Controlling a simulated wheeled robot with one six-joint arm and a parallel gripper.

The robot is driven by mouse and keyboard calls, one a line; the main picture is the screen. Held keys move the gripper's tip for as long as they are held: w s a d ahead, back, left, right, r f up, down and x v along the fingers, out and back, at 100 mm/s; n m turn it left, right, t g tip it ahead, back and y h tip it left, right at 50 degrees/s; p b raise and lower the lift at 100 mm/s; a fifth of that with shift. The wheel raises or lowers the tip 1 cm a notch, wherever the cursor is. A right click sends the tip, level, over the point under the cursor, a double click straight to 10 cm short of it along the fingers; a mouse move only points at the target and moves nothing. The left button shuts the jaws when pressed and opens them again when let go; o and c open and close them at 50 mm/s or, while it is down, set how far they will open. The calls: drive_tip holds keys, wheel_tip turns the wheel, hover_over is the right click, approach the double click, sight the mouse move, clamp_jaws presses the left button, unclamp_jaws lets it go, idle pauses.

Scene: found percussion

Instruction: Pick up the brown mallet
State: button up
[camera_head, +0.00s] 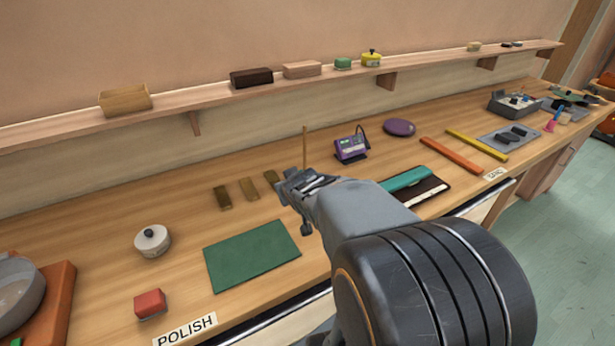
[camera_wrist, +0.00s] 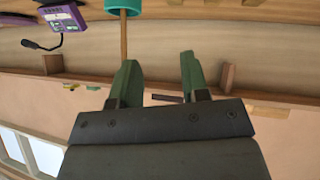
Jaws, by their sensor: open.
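A thin brown upright stick (camera_head: 304,146), which may be the mallet's handle, rises just behind my gripper (camera_head: 297,186) in the head view. In the wrist view, where the scene looks upside down, the brown stick (camera_wrist: 124,42) comes out of a teal cylinder (camera_wrist: 123,5). Its other end passes behind the left finger. My gripper (camera_wrist: 160,80) is open, with two green fingers apart and nothing between them. The stick lies beyond the fingers, lined up with the left one. No mallet head is clearly visible; the stick's foot is hidden behind my gripper in the head view.
A purple device (camera_head: 350,147) stands right of the stick. Small brown bars (camera_head: 249,188) lie to its left, and a green mat (camera_head: 251,255) lies in front. A white lidded pot (camera_head: 152,241) stands further left. A wall shelf (camera_head: 215,96) with small boxes runs behind.

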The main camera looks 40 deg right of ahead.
sight(305, 161)
drive_tip(key=d+n+t+y+p, duration=0.2)
drive_tip(key=d+t+y, duration=0.3)
drive_tip(key=d+t, duration=0.5)
drive_tip(key=shift+g, duration=0.9)
drive_tip(key=w, duration=0.2)
drive_tip(key=w+d, duration=0.1)
drive_tip(key=w, duration=0.2)
drive_tip(key=w+d+p, duration=0.1)
drive_tip(key=w, duration=0.2)
drive_tip(key=shift+r, duration=0.25)
drive_tip(key=shift+w+p, duration=1)
drive_tip(key=shift+w, duration=1.65)
drive_tip(key=shift+r, duration=0.1)
drive_tip(key=shift+c, duration=0.4)
clamp_jaws()
